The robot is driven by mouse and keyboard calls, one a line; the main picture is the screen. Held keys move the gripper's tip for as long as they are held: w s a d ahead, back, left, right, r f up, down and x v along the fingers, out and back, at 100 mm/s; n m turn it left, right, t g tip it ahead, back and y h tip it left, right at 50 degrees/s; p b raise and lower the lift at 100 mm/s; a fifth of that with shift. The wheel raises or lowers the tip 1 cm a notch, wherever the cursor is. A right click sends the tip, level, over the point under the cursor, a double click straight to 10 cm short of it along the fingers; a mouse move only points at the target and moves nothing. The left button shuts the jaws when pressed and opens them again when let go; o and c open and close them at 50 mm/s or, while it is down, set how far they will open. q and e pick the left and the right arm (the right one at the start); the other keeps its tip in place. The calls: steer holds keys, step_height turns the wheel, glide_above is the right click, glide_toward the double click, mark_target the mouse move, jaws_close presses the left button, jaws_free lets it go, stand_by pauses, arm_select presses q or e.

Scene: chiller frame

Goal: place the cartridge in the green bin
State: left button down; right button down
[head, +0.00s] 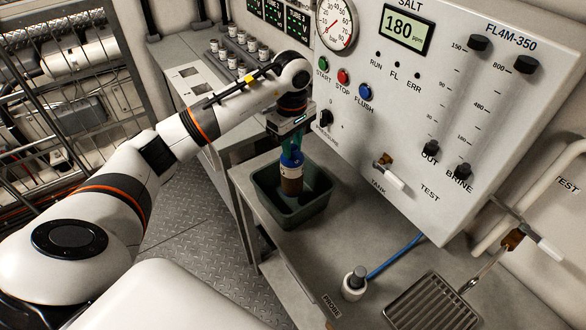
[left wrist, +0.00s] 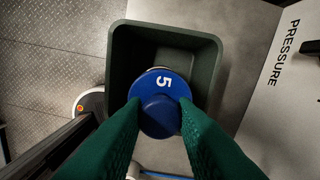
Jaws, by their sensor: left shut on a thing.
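I cannot tell whether the cartridge's bottom touches the bin floor. My right gripper is not in view.
A grey control panel (head: 420,135) stands close behind and right of the bin. A white and grey probe (head: 355,281) with a blue tube stands on the bench in front. A metal drain tray (head: 432,305) is at front right. Several small vials (head: 240,50) stand at the back.

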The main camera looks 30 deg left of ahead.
mark_target(292, 157)
arm_select(q)
step_height(292, 157, down, 2)
steer(key=shift+f, duration=0.2)
step_height(292, 157, down, 3)
steer(key=shift+f+p, duration=0.1)
steer(key=shift+p, duration=0.55)
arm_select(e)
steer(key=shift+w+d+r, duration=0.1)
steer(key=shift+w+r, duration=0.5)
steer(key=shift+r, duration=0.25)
arm_select(q)
steer(key=shift+f, duration=0.2)
steer(key=c, duration=1.2)
jaws_free()
steer(key=shift+o, duration=0.2)
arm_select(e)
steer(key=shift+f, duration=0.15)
arm_select(q)
steer(key=shift+r, duration=0.1)
